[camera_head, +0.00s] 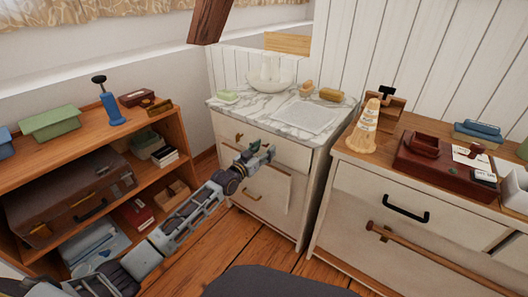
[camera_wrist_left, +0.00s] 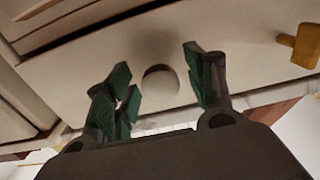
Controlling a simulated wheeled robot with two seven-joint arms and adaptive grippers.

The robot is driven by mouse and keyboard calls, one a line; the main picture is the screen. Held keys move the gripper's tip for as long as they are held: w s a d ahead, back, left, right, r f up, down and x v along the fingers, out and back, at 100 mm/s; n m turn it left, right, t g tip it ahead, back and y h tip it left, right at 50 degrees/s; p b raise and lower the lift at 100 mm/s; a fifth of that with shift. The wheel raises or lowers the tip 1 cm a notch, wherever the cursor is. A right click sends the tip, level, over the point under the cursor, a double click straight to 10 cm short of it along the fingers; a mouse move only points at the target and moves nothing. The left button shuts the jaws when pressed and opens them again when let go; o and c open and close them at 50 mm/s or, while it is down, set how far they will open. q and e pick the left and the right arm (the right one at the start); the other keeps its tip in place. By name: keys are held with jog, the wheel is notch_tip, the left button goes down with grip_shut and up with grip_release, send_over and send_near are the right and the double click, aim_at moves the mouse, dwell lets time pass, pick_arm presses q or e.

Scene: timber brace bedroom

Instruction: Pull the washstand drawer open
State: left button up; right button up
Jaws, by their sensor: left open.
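The washstand (camera_head: 310,140) is a pale cabinet with a marble top against the back wall. Its upper drawer front (camera_head: 292,154) is partly hidden by my left gripper (camera_head: 266,152). A lower front (camera_head: 272,188) carries a small brass-coloured handle (camera_head: 252,196). I cannot tell how far either front stands out. In the left wrist view my left gripper (camera_wrist_left: 163,88) is open, with green finger pads facing a pale panel (camera_wrist_left: 250,60). A round pale shape (camera_wrist_left: 160,82), knob or recess, shows between the fingers. No hold on it shows. My right gripper is out of view.
A wooden shelf (camera_head: 160,128) with a brown suitcase (camera_head: 70,195) stands left. A pale dresser (camera_head: 350,190) with a black handle (camera_head: 405,214) and a wooden rail (camera_head: 425,250) stands close on the right. Bare floor (camera_head: 215,245) lies in front of the washstand.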

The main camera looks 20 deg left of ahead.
pick_arm(q)
jog(key=shift+w, duration=0.15)
jog(key=shift+c, duration=0.3)
grip_shut()
